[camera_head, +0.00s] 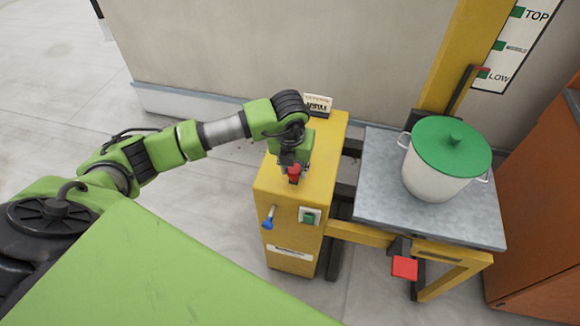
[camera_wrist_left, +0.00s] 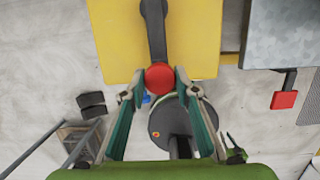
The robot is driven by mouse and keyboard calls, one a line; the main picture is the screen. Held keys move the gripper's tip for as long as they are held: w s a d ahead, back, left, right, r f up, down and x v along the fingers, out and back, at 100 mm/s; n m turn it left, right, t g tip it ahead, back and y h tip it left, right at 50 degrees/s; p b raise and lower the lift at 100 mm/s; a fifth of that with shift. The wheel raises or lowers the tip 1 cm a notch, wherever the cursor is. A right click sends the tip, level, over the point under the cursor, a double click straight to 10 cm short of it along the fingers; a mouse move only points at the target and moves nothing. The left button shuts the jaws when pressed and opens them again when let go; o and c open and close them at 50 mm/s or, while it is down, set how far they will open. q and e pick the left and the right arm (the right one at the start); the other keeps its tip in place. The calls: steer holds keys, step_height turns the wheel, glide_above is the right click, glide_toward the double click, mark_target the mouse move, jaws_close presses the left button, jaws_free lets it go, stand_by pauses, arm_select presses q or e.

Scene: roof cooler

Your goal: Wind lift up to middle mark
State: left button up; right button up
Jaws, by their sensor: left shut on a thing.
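My left gripper (camera_head: 291,162) is above the top of the yellow winch box (camera_head: 327,150). It is shut on the red knob (camera_head: 294,174) of the crank. In the left wrist view the red knob (camera_wrist_left: 160,77) sits between the two fingertips (camera_wrist_left: 159,80), and the black crank arm (camera_wrist_left: 154,32) runs from it over the yellow top. The lift's grey platform (camera_head: 385,185) carries a white pot (camera_head: 430,175) with a green lid (camera_head: 451,145). On the mark board (camera_head: 510,50), the red pointer (camera_head: 484,73) is at the LOW mark, below the middle green mark (camera_head: 498,46). My right gripper is not in view.
The box front has a blue lever (camera_head: 269,217) and a green button (camera_head: 309,217). A red pedal (camera_head: 404,267) is below the platform. A small sign (camera_head: 318,104) stands behind the crank. An orange-brown cabinet (camera_head: 545,200) is at the right. Grey floor is open at the left.

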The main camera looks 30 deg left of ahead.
arm_select(q)
steer(key=shift+s+d+f, duration=0.1)
steer(key=shift+d, duration=0.3)
steer(key=shift+w+d, duration=0.25)
steer(key=shift+d, duration=0.4)
steer(key=shift+w+d, duration=0.1)
steer(key=shift+d, duration=0.1)
steer(key=shift+b, duration=0.3)
steer(key=shift+w+d+b, duration=0.35)
steer(key=shift+w+d, duration=0.2)
steer(key=shift+d, duration=0.3)
